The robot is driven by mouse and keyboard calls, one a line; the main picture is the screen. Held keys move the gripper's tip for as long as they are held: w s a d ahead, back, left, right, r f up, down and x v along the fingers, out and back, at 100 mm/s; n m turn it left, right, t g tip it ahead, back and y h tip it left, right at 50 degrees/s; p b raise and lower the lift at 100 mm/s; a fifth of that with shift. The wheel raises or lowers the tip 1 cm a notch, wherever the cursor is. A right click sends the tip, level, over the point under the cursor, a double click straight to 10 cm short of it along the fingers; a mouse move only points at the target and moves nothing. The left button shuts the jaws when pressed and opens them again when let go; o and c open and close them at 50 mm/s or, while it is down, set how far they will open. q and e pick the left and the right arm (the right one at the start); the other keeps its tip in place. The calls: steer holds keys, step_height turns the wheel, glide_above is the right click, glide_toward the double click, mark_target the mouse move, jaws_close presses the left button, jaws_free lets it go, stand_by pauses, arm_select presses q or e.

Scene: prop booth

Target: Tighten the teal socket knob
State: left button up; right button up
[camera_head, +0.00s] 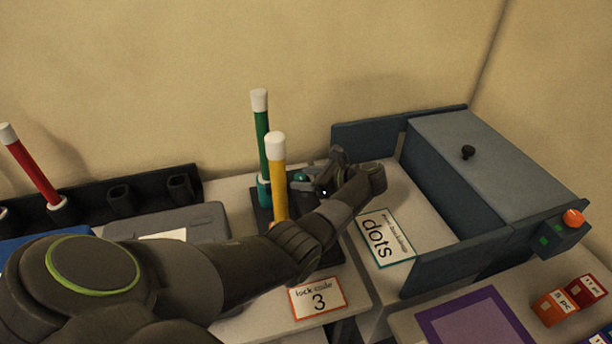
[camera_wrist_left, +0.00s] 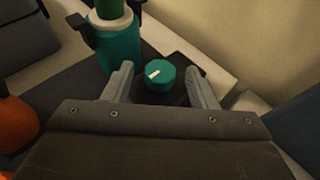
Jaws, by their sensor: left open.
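The teal socket knob (camera_wrist_left: 160,76) is a small round knob with a white pointer line, on a dark base beside the teal socket (camera_wrist_left: 117,40). In the wrist view it lies between and just beyond the fingertips of my left gripper (camera_wrist_left: 160,82), which is open with a finger on each side. I cannot tell whether the fingers touch it. In the head view the knob (camera_head: 301,176) is partly hidden by my left gripper (camera_head: 318,180). A green rod (camera_head: 262,135) with a white cap stands upright in the teal socket. My right gripper is not in view.
A yellow rod (camera_head: 278,180) stands in front of the green one, close to my left arm. A red rod (camera_head: 33,165) leans in a rack at left. A "lock code 3" card (camera_head: 318,299) lies in front.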

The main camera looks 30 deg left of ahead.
arm_select(q)
steer(key=shift+c, duration=0.4)
steer(key=c, duration=0.9)
